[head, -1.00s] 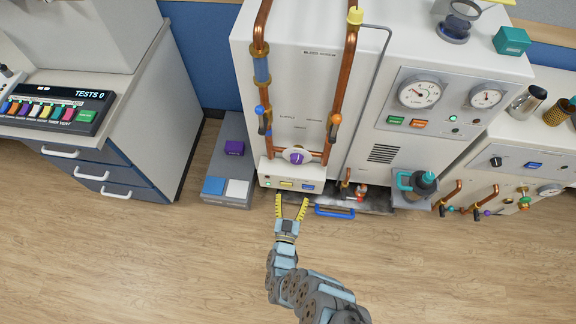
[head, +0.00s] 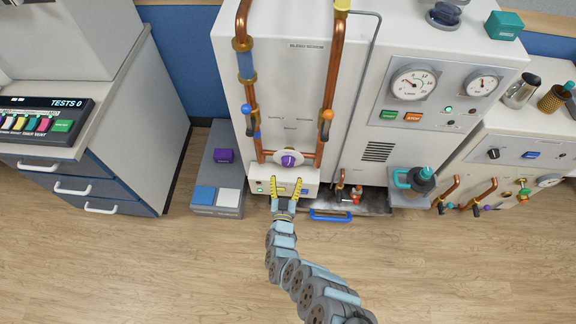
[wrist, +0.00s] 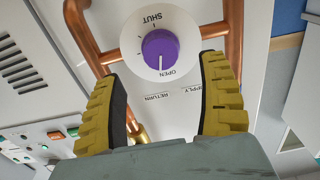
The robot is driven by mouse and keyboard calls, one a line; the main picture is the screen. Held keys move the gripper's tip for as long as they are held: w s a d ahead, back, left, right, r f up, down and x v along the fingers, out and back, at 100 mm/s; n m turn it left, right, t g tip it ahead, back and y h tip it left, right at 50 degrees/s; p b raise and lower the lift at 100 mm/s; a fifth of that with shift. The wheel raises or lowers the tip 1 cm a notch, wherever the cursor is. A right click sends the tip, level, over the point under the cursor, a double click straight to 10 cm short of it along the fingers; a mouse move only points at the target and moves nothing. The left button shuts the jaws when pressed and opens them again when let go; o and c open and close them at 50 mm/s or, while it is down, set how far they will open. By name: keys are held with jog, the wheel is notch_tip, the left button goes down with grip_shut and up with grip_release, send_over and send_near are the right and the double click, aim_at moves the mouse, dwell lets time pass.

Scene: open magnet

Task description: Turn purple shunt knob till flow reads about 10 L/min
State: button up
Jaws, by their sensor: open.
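The purple shunt knob (head: 288,160) sits on a white round dial on the copper pipe between the two vertical pipes. In the wrist view the knob (wrist: 160,50) shows the marks SHUT and OPEN on its dial, with a white pointer line near OPEN. My gripper (head: 286,181) is open and empty, just below the knob in the head view. In the wrist view its yellow fingers (wrist: 165,88) spread to either side below the knob, not touching it. A round gauge (head: 414,83) is on the cabinet's right; its exact reading is too small to tell.
A blue handle (head: 330,215) and a teal-handled jug (head: 416,180) are low at the right. A grey step (head: 213,170) stands left.

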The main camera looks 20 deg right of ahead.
aim_at(288, 165)
jog(key=shift+b+x, duration=2.2)
jog(key=shift+x, duration=1.55)
jog(key=shift+s, duration=0.1)
jog(key=c, duration=1.2)
jog(key=shift+c, duration=0.2)
